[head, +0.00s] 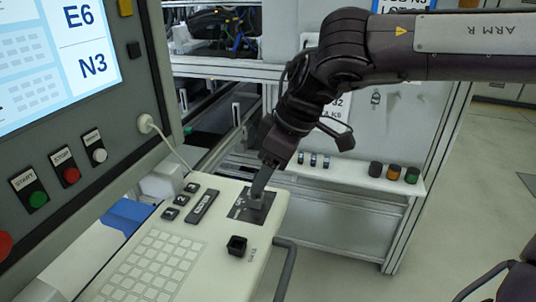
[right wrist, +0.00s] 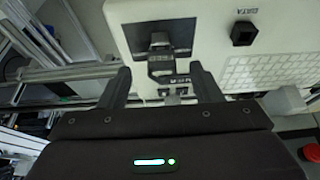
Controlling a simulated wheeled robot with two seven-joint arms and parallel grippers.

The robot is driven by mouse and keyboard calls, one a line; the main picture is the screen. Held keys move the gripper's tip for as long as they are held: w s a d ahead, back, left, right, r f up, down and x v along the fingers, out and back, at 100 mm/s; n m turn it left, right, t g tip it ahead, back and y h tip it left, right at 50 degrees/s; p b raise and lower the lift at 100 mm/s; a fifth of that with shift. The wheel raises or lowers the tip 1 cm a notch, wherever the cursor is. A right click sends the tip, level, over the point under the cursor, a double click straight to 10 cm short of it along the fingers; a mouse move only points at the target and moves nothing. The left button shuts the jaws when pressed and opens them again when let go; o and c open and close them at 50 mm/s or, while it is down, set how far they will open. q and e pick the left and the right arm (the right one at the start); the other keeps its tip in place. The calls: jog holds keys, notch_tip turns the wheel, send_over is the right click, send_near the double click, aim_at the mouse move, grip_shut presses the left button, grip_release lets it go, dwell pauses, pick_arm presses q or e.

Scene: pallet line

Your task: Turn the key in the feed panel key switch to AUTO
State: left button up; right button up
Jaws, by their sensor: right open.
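The key switch sits on a dark square plate (head: 240,207) at the upper right of the white feed panel (head: 216,186). In the right wrist view, the plate (right wrist: 180,34) carries a black key (right wrist: 160,42) with a grey piece below it. My right gripper (head: 262,186) reaches down over the plate and partly hides the key in the head view. In the right wrist view, my right gripper (right wrist: 161,82) is open, its fingers apart on either side below the key. Whether either finger touches it I cannot tell. The plate's lettering is too small to read. My left gripper is not in view.
A black square socket (head: 237,246) and a keypad (head: 150,268) share the panel, with several black buttons at its left. A grey handle (head: 285,268) runs along its right edge. A screen console (head: 60,110) with coloured buttons stands at left. A shelf with coloured caps (head: 394,172) is behind.

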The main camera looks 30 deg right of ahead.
jog(key=x, duration=0.2)
jog(key=p+x, duration=0.1)
jog(key=x, duration=0.1)
jog(key=shift+w+a+r, duration=0.1)
jog(key=shift+a+r, duration=0.05)
jog(key=shift+a, duration=0.1)
jog(key=shift+w+a+f, duration=0.15)
jog(key=shift+f, duration=0.4)
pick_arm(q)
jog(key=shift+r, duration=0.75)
